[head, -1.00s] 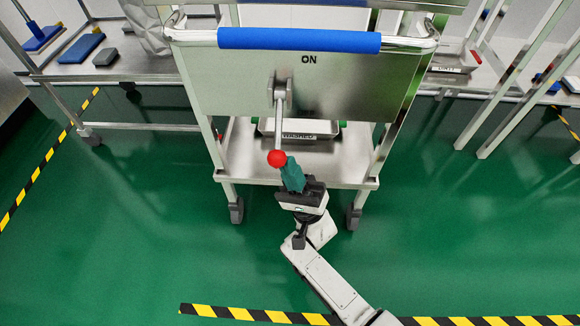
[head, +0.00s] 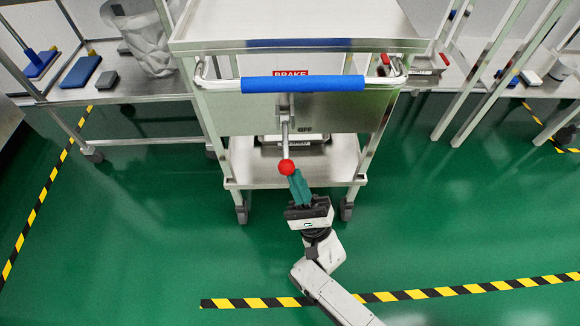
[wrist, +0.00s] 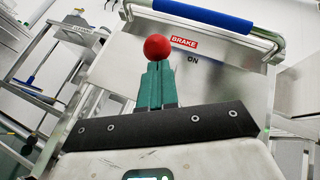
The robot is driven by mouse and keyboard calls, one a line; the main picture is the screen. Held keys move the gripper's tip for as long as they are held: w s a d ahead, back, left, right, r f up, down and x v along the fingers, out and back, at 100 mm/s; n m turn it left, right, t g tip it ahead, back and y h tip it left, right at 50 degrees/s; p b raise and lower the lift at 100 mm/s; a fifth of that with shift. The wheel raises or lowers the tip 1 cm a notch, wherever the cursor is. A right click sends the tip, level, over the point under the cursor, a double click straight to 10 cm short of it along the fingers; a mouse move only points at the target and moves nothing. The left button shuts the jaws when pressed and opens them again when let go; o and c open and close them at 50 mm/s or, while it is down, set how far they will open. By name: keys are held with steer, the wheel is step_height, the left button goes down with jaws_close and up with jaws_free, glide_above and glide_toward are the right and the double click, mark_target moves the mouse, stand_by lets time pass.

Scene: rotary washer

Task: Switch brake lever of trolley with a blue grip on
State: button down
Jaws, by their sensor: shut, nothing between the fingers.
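The trolley (head: 225,178) has a blue grip (head: 303,84) on its handle, also in the wrist view (wrist: 205,15). Its brake lever (head: 285,135) has a red ball knob (head: 287,167) and hangs down from its pivot, near the OFF mark (head: 305,133). The ON mark (wrist: 193,59) shows below the red BRAKE label (wrist: 184,42) in the wrist view. My gripper (head: 295,173) is shut, its teal fingers pointing up at the knob from just below. In the wrist view the knob (wrist: 157,47) sits at the fingertips; I cannot tell whether they touch.
A side table (head: 125,88) with a blue brush, pads and a bag stands at the left. Metal racks (head: 490,75) stand at the right. The green floor (head: 450,220) around the trolley is clear, with striped tape (head: 430,294) in front.

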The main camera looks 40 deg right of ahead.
step_height(320, 180, up, 11)
steer(key=m+g+h+p, duration=0.3)
steer(key=m+g+p, duration=0.3)
steer(key=p, duration=1.4)
steer(key=shift+s+a+r+m+g+h, duration=0.15)
steer(key=shift+s+a+m+g+h, duration=0.25)
steer(key=shift+g, duration=0.9)
steer(key=shift+d+r, duration=0.1)
